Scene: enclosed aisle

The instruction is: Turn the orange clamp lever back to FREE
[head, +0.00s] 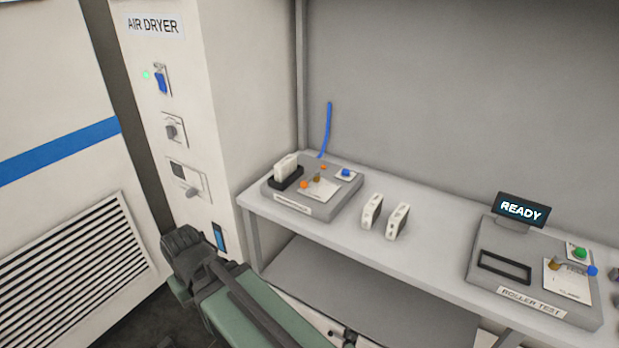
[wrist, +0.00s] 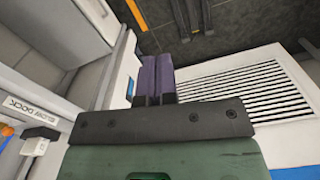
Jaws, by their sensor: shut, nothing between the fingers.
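The orange clamp lever (head: 304,184) is on the grey blow dock (head: 328,205) at the left end of the bench. Its ball end points left and its brown pivot sits on a white plate whose markings are too small to read. A bit of orange, perhaps the lever, shows at the left edge of the wrist view (wrist: 5,131), beside the BLOW DOCK label. My gripper (wrist: 156,62) is shut and empty in the wrist view, over the floor and away from the dock. In the head view my arm is low at centre-left; its fingertips cannot be made out.
A white block (head: 286,166) stands in the dock's black slot. Two white blocks (head: 372,211) (head: 397,221) stand on the bench. The ROLLER TEST unit (head: 490,290), with a blue-ended lever (head: 592,271), is at right. The AIR DRYER panel (head: 165,50) rises left of the bench.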

